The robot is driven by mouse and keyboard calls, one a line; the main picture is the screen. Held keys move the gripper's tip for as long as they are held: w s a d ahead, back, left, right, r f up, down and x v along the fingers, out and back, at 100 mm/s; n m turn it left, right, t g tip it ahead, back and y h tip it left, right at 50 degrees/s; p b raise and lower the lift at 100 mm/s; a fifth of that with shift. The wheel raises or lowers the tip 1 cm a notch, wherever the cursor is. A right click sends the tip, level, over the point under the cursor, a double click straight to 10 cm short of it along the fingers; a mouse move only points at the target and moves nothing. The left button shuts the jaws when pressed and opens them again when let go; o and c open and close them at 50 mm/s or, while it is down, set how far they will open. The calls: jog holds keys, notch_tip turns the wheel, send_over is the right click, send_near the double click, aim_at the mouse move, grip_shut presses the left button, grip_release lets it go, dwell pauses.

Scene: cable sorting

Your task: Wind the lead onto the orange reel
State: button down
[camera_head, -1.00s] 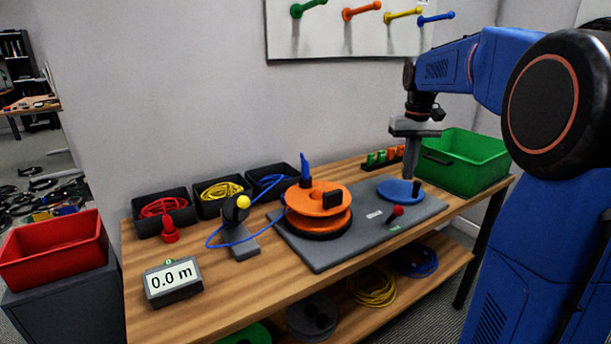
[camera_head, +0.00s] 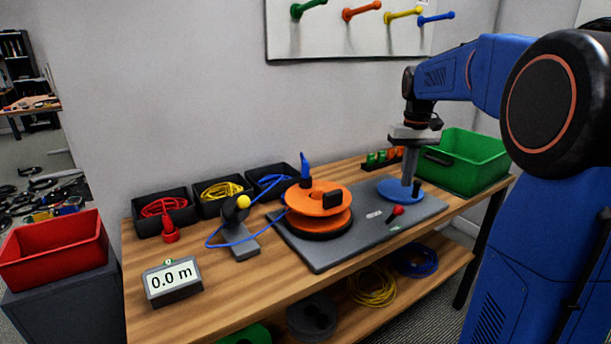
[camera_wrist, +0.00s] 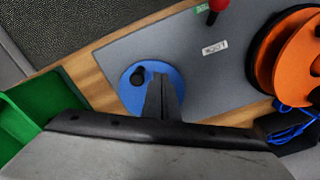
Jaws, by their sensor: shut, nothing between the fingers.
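The orange reel (camera_head: 318,199) stands on the grey base plate (camera_head: 345,244) on the bench. The blue lead (camera_head: 226,243) loops from the reel's left side to the black guide with a yellow knob (camera_head: 243,202). A blue plug end (camera_head: 305,168) stands upright at the reel's back. A blue disc (camera_head: 392,188) with a black knob (camera_head: 417,188) is at the plate's right. My gripper (camera_head: 407,184) is shut and empty, pointing down over the disc. In the wrist view its fingers (camera_wrist: 163,98) cover part of the disc (camera_wrist: 136,97), beside the black knob (camera_wrist: 138,75); contact is unclear.
A red-knobbed lever (camera_head: 397,210) stands between reel and disc. The green bin (camera_head: 470,163) is close right of my gripper. Black trays (camera_head: 160,212) of cable line the back left. A meter (camera_head: 172,281) reads 0.0 m. A red bin (camera_head: 55,252) stands left.

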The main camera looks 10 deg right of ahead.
aim_at(404, 198)
jog(key=shift+f, duration=1.8)
